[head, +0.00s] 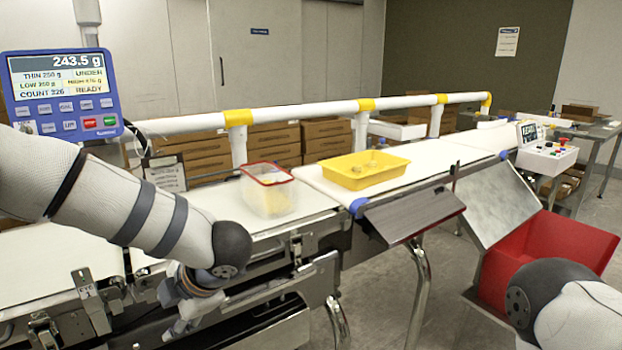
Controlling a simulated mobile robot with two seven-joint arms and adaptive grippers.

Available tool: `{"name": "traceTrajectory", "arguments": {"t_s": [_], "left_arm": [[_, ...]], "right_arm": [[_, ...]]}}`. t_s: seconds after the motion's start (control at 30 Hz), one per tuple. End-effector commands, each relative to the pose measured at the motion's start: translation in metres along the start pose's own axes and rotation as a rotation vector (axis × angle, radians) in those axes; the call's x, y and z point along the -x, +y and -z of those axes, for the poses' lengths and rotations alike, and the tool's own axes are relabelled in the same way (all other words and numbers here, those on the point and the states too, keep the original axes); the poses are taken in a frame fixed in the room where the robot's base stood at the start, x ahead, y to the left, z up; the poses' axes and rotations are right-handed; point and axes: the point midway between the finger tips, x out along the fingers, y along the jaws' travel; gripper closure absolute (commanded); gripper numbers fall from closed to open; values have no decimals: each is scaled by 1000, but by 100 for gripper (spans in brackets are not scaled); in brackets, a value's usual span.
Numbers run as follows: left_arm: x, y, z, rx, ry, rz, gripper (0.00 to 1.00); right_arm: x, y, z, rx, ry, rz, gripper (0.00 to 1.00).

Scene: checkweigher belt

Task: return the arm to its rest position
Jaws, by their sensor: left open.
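My left arm comes in from the left. Its gripper (190,312) points downward in front of the near edge of the weighing belt, and its fingers show only partly below the wrist. It is open, and I see nothing between its fingers. My right arm shows at the lower right as a rounded joint and a white link; its gripper is out of the frame.
A clear tub with a red rim (267,190) stands on the white belt (222,203). A blue display (62,93) reads 243.5 g, UNDER. A red bin (545,255) stands at right.

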Motion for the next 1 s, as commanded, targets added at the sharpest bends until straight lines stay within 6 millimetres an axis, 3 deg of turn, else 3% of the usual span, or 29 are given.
{"name": "traceTrajectory", "arguments": {"t_s": [0.03, 0.1, 0.2, 0.33, 0.4, 0.5, 0.6, 0.7, 1.0], "left_arm": [[-34, -29, 3, -237, -20, -72, 55], [-74, -75, 7, -607, -95, -147, 55], [-105, -153, 26, -1068, -231, -158, 55], [-116, -255, 76, -1547, -438, -73, 55], [-111, -302, 112, -1754, -560, -2, 55], [-95, -353, 164, -1978, -728, 106, 55], [-78, -383, 203, -2115, -860, 189, 55], [-67, -396, 224, -2180, -935, 237, 55], [-64, -400, 229, -2196, -959, 247, 55]], "right_arm": [[0, 0, -1, 0, -3, 0, 60], [0, 0, -2, 0, -4, 0, 60], [1, 0, -2, 0, -4, 0, 60], [1, 0, -2, 0, -3, 0, 60], [1, 0, -2, 0, -3, 0, 60], [1, 0, -2, 0, -3, 0, 60], [1, 0, -2, 0, -3, 0, 60], [1, 0, -2, 0, -3, 0, 60], [1, 0, -2, 0, -3, 0, 60]]}}
